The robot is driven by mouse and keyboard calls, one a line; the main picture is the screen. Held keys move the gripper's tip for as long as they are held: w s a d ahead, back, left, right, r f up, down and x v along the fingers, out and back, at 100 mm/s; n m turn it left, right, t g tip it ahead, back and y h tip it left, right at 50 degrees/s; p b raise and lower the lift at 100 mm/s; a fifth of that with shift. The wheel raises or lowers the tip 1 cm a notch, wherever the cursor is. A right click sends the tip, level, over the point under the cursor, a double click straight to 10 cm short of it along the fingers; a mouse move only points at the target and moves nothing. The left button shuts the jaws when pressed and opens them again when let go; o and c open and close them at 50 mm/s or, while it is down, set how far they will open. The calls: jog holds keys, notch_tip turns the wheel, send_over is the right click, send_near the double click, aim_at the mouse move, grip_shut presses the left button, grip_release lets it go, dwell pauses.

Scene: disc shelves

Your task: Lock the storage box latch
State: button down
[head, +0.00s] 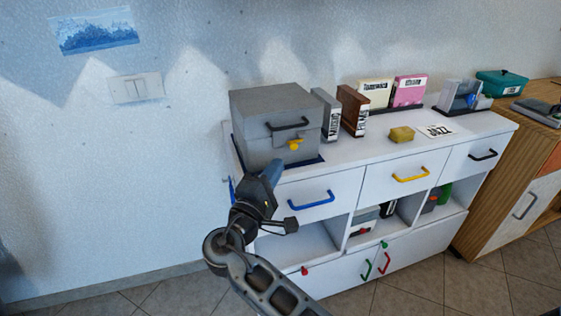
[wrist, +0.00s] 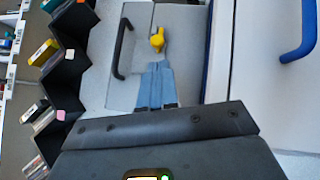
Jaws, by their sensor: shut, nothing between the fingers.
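The storage box (head: 262,105) is grey with a black handle (head: 288,124) on its front, and stands at the left end of the white cabinet top. Its yellow latch (head: 294,144) sits on the front below the handle; it also shows in the wrist view (wrist: 157,40). My gripper (head: 277,166) is in front of the box, just below the latch in the head view. In the wrist view my blue fingers (wrist: 156,68) are together and empty, with their tips close to the latch. I cannot tell whether they touch it.
The white cabinet (head: 345,161) has drawers with blue, yellow and black handles; the blue handle (head: 311,201) is close to my gripper. Grey and brown binders (head: 352,110) stand right of the box. A yellow block (head: 401,134) and a JAZZ card (head: 436,131) lie farther right.

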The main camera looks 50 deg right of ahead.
jog(key=shift+v, duration=1.75)
